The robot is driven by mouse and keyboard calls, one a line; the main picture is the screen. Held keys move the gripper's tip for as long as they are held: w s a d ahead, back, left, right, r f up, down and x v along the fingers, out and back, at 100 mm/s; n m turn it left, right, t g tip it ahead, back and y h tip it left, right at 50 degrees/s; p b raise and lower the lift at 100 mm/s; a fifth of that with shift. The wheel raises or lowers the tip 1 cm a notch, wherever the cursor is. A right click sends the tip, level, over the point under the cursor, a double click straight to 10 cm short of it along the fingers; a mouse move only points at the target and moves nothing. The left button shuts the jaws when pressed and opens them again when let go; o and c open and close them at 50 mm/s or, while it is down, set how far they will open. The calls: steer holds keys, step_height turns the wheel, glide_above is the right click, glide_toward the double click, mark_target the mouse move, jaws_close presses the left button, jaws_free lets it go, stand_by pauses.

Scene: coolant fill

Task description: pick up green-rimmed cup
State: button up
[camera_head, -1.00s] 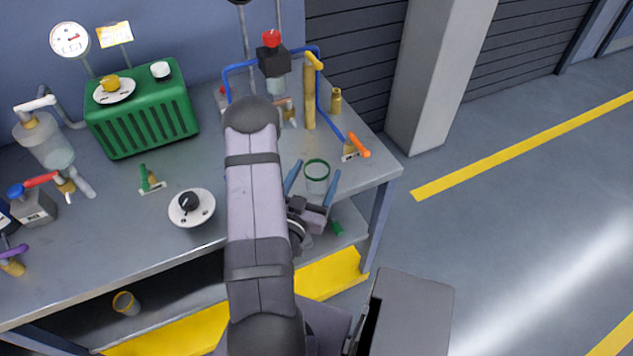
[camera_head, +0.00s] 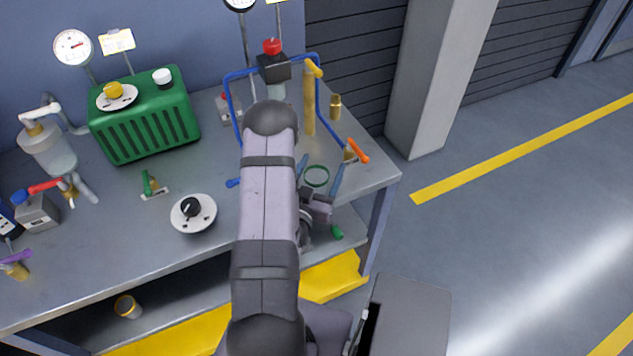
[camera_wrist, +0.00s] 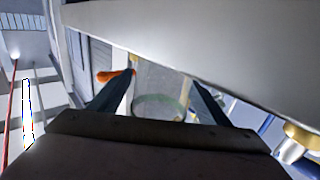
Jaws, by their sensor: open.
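The clear cup with the green rim (camera_head: 316,177) stands near the right end of the grey bench. My gripper (camera_head: 321,172) is open around it, with one blue finger on each side. In the wrist view the cup (camera_wrist: 160,105) shows between the two dark fingers of my gripper (camera_wrist: 160,95), and its rim is a faint green ring. Small gaps seem to show beside the cup, but I cannot tell whether a finger touches it. The lower cup is mostly hidden by my gripper.
An orange-handled valve (camera_head: 358,151) is close behind the cup to the right. Blue piping (camera_head: 240,115) and a yellow post (camera_head: 309,100) stand behind. A white dial (camera_head: 193,212) and a green tank (camera_head: 145,115) are to the left. The bench's right edge is near.

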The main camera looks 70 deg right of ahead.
steer(key=shift+c, duration=0.6)
steer(key=c, duration=1)
steer(key=shift+r, duration=0.15)
steer(key=shift+r, duration=4.9)
